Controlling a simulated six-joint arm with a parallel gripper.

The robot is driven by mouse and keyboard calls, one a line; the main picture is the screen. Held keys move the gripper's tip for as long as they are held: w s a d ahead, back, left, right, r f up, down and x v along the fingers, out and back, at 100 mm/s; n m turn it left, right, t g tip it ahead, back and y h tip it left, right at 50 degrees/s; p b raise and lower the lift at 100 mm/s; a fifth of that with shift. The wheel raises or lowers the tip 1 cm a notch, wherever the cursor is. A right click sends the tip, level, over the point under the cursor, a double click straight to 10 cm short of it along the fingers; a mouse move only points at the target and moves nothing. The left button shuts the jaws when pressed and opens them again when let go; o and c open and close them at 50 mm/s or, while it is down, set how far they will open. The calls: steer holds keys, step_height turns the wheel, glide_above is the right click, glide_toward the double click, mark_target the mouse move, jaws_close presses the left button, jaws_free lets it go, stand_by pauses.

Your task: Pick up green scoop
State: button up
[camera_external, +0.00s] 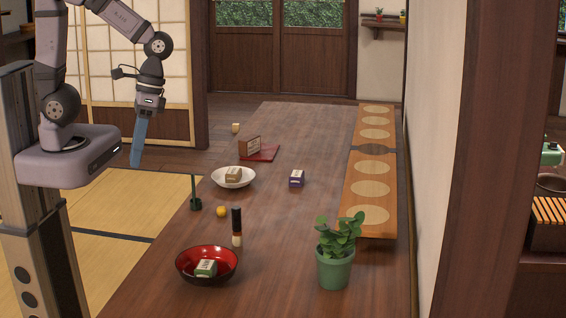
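A dark green object (195,204), which looks like the green scoop, is at the left edge of the wooden table. A thin upright part rises from its small rounded base. My gripper (138,150) hangs in the air left of the table, higher up and to the left of the green object, and apart from it. A long blue piece points down from my wrist. I cannot tell whether it is the gripper's fingers or something held, nor whether the gripper is open or shut.
On the table (290,230) are a red-black bowl (181,268) holding a small box, a white bowl (218,184) with a box, a yellow ball (221,211), a dark bottle (237,220), a purple box (297,178) and a potted plant (335,270).

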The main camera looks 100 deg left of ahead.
steer(key=w+a+r+n+t+h+b, duration=0.1)
steer(key=w+a+n+t+h+b, duration=0.2)
steer(key=a+n+t+h, duration=0.5)
steer(key=w+a+r+n+t+h+b, duration=0.1)
steer(key=w+a+n+t+h+b, duration=0.2)
steer(key=a+n+t, duration=0.65)
steer(key=f+n+g, duration=0.1)
steer(key=f, duration=0.4)
steer(key=f+n+g, duration=0.1)
steer(key=f, duration=0.3)
steer(key=f+n+g, duration=0.1)
steer(key=f, duration=0.4)
steer(key=shift+s+f+n, duration=0.3)
steer(key=shift+n, duration=0.05)
steer(key=shift+f, duration=0.45)
steer(key=shift+w+a+p+x, duration=0.1)
steer(key=shift+p+x, duration=0.45)
steer(key=shift+x, duration=1.1)
steer(key=shift+w+a+p+x, duration=0.1)
steer(key=shift+p+x, duration=0.4)
steer(key=shift+x, duration=1.15)
steer(key=shift+w+d, duration=0.25)
